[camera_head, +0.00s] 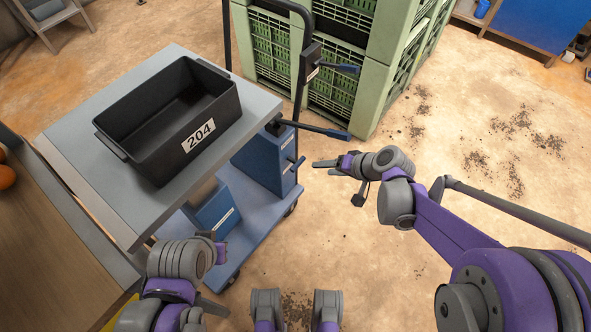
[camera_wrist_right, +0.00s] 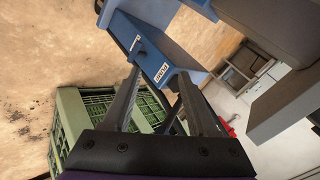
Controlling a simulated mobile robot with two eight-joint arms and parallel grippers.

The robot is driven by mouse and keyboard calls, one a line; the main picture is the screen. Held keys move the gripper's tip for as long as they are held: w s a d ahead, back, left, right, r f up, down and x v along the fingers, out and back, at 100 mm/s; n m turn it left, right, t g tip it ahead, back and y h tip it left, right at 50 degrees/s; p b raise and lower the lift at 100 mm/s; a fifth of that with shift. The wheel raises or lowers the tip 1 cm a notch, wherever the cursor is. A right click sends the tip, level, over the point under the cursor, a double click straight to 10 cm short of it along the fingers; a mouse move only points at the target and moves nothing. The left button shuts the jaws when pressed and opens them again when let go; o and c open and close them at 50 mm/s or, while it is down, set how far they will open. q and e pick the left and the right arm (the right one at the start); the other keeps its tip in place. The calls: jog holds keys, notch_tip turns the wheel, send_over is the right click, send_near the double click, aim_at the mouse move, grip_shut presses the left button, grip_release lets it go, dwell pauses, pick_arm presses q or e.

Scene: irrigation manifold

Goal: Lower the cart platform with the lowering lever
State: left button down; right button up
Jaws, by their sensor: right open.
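The cart platform (camera_head: 252,108) is a grey top standing high above the cart's blue lower deck (camera_head: 253,222). Several levers show at the cart's right side: an upper one with a blue handle (camera_head: 340,68), a longer blue-handled one (camera_head: 322,131) below it, and a short lever (camera_head: 296,165) on a blue housing (camera_head: 262,163). I cannot read which is the lowering lever. My right gripper (camera_head: 335,182) is open and empty, right of the housing and apart from the levers. In the wrist view the open fingers (camera_wrist_right: 160,72) point towards the labelled housing. My left gripper (camera_head: 218,245) is near the platform's front corner; its jaws are unclear.
A black bin marked 204 (camera_head: 170,140) stands on the platform. Stacked green crates (camera_head: 385,75) stand behind the levers. A wooden table (camera_head: 50,255) with orange fruit (camera_head: 6,177) is at the left. The floor right of the cart is open, with scattered dirt.

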jog(key=w+a+f+t+y, duration=0.1)
jog(key=w+a+f+y, duration=0.15)
jog(key=w+f, duration=0.5)
jog(key=m+t+y+b, duration=0.2)
jog(key=t+y, duration=0.1)
jog(key=y, duration=0.1)
send_near(296, 162)
notch_tip(296, 162, up, 4)
notch_tip(296, 162, down, 6)
jog(key=m+t+y, duration=0.1)
jog(key=x, duration=1)
jog(key=shift+a+b, duration=0.1)
jog(key=shift+b, duration=0.25)
